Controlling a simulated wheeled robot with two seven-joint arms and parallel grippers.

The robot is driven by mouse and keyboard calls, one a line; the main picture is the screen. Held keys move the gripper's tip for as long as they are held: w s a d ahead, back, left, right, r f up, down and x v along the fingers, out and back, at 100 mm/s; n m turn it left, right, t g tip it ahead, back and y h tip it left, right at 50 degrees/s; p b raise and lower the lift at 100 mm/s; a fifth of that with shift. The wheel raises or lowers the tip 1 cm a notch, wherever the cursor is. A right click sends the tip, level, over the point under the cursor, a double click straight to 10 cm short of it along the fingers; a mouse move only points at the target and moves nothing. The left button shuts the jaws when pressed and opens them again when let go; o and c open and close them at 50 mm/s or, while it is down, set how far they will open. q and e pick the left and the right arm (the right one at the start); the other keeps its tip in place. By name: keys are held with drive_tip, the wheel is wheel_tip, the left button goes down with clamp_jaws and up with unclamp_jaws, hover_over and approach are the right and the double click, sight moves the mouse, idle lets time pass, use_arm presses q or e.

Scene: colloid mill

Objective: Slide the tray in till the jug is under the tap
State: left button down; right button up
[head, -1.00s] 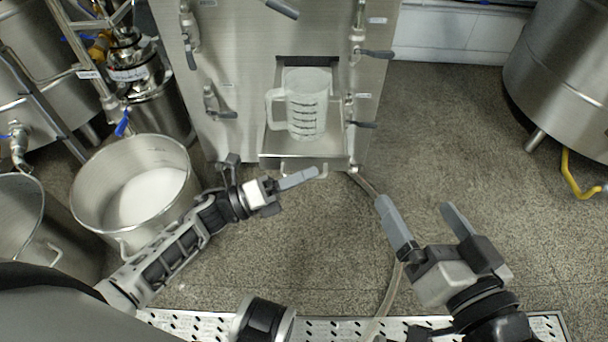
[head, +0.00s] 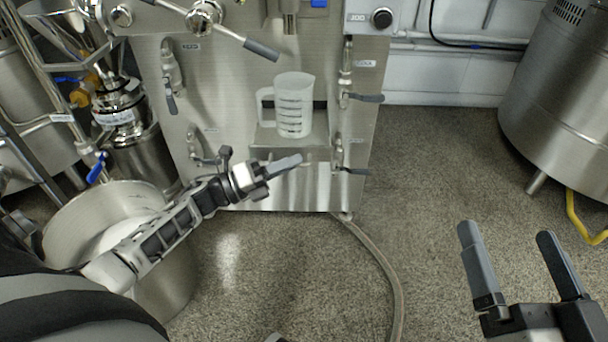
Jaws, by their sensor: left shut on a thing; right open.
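The tray (head: 264,139) is a metal shelf at the opening in the steel machine front. The clear measuring jug (head: 294,106) stands upright on it, its handle to the left. The tap (head: 290,22) is a metal spout above, roughly in line with the jug from side to side; I cannot tell whether the jug is fully under it in depth. My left gripper (head: 288,164) is at the tray's front edge, shut on the tray's handle, which it mostly hides. My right gripper (head: 512,262) is open and empty at the lower right, away from the machine.
Valve levers (head: 366,98) stick out right of the opening, and a long lever (head: 228,36) crosses above left. A steel pot (head: 72,222) stands under my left arm. A hose (head: 392,275) lies on the floor.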

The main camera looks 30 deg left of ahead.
use_arm(q)
drive_tip(key=shift+w+a, duration=0.15)
drive_tip(key=shift+a, duration=0.05)
use_arm(e)
drive_tip(key=shift+d+r, duration=0.1)
drive_tip(key=shift+d, duration=0.05)
use_arm(q)
drive_tip(key=c, duration=1.8)
unclamp_jaws()
drive_tip(key=p+v, duration=0.1)
drive_tip(key=v, duration=1.5)
drive_tip(key=shift+p, duration=0.4)
use_arm(e)
drive_tip(key=f, duration=0.1)
drive_tip(key=s+f+m+g, duration=0.1)
drive_tip(key=f+m+g, duration=0.1)
drive_tip(key=shift+s+a+h, duration=0.25)
drive_tip(key=shift+a+h, duration=0.05)
drive_tip(key=shift+h, duration=0.1)
drive_tip(key=shift+s+a, duration=0.1)
